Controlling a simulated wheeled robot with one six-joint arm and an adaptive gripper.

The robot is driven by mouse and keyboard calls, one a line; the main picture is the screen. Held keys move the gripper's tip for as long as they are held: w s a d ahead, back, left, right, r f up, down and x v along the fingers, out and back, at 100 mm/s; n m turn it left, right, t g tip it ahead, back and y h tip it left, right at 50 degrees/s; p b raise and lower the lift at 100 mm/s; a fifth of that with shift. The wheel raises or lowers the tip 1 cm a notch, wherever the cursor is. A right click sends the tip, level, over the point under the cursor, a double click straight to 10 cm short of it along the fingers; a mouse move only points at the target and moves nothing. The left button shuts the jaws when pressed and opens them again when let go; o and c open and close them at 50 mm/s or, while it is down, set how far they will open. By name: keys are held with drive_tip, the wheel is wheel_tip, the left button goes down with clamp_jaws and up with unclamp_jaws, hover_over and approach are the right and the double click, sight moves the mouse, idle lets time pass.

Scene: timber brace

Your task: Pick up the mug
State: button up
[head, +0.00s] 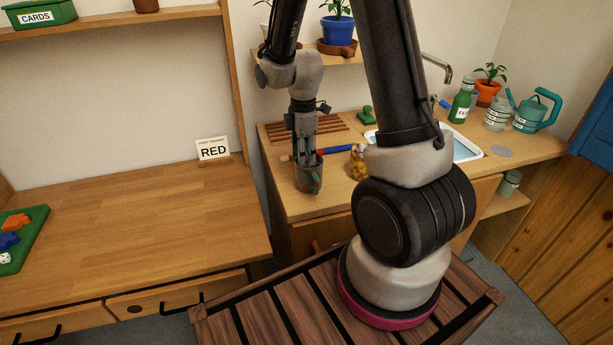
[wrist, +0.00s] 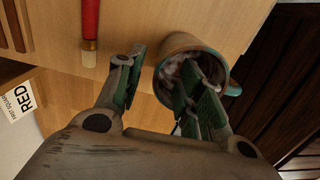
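The mug (head: 311,184) stands on the counter near its front left part, brownish-grey with a teal handle. In the wrist view the mug (wrist: 166,58) is seen into its open mouth, with the teal handle at its right. My gripper (head: 306,150) points down at the mug from above. In the wrist view my gripper (wrist: 163,80) is open, its green-padded fingers spread. The right finger reaches into the mug's mouth and the left finger is outside, so the near wall lies between them. A gap shows between the left finger and the wall. The inside bottom is hidden.
A red-handled brush (wrist: 90,25) lies left of the mug. A jar of yellow pieces (head: 357,162) stands to its right, before the sink (head: 464,150). A slatted wooden rack (head: 330,124) lies behind. A RED sign (head: 212,149) stands on the left desk (head: 140,215), which has wide bare room.

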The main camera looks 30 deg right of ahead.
drive_tip(key=f, duration=0.5)
drive_tip(key=shift+s+d+f, duration=0.1)
drive_tip(key=shift+d+f, duration=0.1)
clamp_jaws()
